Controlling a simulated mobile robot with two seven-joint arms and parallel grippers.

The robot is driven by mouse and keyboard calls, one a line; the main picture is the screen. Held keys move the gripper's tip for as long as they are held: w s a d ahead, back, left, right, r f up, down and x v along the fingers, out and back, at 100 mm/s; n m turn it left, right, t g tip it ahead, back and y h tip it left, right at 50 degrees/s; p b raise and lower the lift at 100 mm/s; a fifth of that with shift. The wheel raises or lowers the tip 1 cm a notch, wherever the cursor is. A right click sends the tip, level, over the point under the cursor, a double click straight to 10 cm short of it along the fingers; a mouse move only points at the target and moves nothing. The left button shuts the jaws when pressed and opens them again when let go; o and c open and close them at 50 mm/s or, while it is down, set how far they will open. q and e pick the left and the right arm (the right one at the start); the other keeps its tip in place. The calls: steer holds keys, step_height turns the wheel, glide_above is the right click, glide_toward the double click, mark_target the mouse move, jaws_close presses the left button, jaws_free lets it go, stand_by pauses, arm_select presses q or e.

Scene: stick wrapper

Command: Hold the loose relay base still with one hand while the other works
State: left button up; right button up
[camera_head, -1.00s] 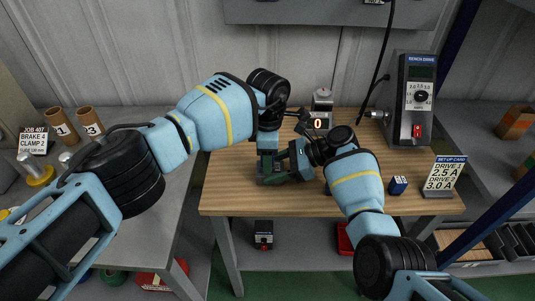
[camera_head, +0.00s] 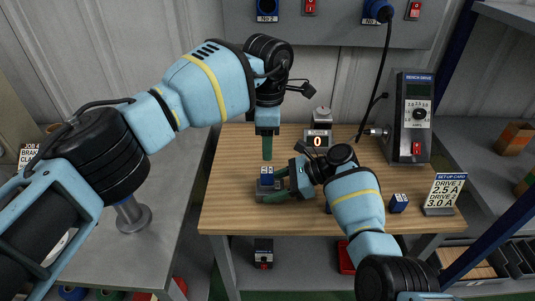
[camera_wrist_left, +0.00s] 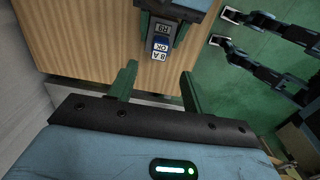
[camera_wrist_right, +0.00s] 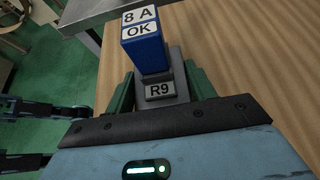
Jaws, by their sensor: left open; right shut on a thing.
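The grey relay base (camera_head: 268,194), labelled R9, sits on the wooden bench near its front left. It also shows in the right wrist view (camera_wrist_right: 160,91). A blue relay (camera_head: 267,175) with white labels reading "8 A" and "OK" stands upright on the base; the right wrist view shows it too (camera_wrist_right: 147,50). My right gripper (camera_head: 277,188) is shut on the relay base, its green fingers on either side. My left gripper (camera_head: 267,148) is open and empty, above the relay and apart from it. The relay's lower end is hidden.
A counter showing 0 (camera_head: 317,138) stands at the back of the bench. The bench drive (camera_head: 410,115), a small blue block (camera_head: 399,203) and a set-up card (camera_head: 444,193) are on the right. A black cable (camera_head: 385,60) hangs behind. The bench's front left is clear.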

steer(key=shift+f, duration=0.1)
arm_select(q)
steer(key=shift+r, duration=0.55)
arm_select(e)
steer(key=o, duration=0.8)
steer(key=shift+o, duration=0.2)
steer(key=v, duration=1.2)
arm_select(q)
step_height(320, 180, up, 11)
steer(key=t+p, duration=0.1)
steer(key=p, duration=0.2)
steer(key=shift+s, duration=0.45)
arm_select(e)
steer(key=d+r, duration=0.4)
steer(key=r, duration=0.2)
steer(key=shift+d+r, duration=0.2)
steer(key=shift+r, duration=0.05)
